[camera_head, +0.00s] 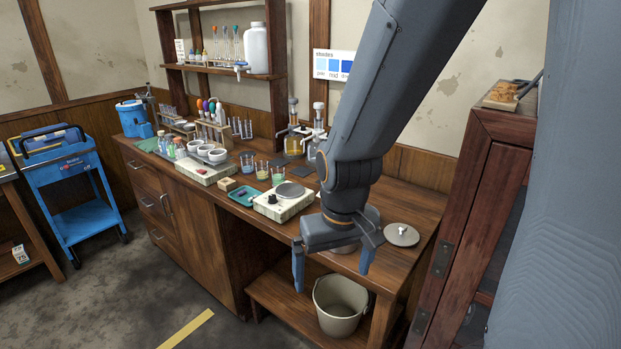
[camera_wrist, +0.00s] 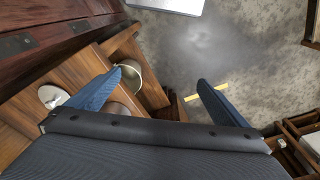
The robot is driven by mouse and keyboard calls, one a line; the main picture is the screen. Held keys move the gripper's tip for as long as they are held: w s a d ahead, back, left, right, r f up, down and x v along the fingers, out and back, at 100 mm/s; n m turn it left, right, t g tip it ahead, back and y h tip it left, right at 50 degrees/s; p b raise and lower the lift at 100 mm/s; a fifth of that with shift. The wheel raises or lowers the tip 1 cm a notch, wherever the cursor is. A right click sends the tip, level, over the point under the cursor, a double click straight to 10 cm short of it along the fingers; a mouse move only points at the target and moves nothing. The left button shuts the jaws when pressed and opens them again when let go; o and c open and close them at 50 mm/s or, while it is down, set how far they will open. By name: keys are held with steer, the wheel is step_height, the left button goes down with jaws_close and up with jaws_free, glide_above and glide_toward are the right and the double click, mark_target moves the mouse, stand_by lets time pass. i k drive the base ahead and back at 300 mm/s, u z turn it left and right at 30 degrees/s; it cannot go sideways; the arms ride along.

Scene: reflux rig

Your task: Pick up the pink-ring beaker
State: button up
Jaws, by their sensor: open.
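Several small glass beakers stand in a row on the wooden bench, left of the hotplate, in the head view: one with bluish content (camera_head: 247,161), one with yellowish content (camera_head: 262,170) and one with greenish content (camera_head: 278,174). I cannot make out a pink ring on any of them. My gripper (camera_head: 332,276) is open and empty, pointing down in front of the bench's right part, to the right of the beakers and apart from them.
The hotplate (camera_head: 284,202) and a teal tray (camera_head: 243,196) stand near the beakers. Glassware (camera_head: 293,142) stands behind. A bucket (camera_head: 341,312) sits on the low shelf below my gripper. A dark red cabinet (camera_head: 490,150) bounds the right. Floor before the bench is clear.

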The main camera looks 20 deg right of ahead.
mark_target(278, 178)
steer(key=u, duration=0.45)
steer(key=k, duration=1.15)
steer(key=u, duration=1.2)
steer(key=i, duration=1.9)
steer(key=z, duration=0.8)
steer(key=i, duration=0.7)
steer(key=z, duration=1.45)
steer(key=i, duration=0.85)
steer(key=z, duration=0.15)
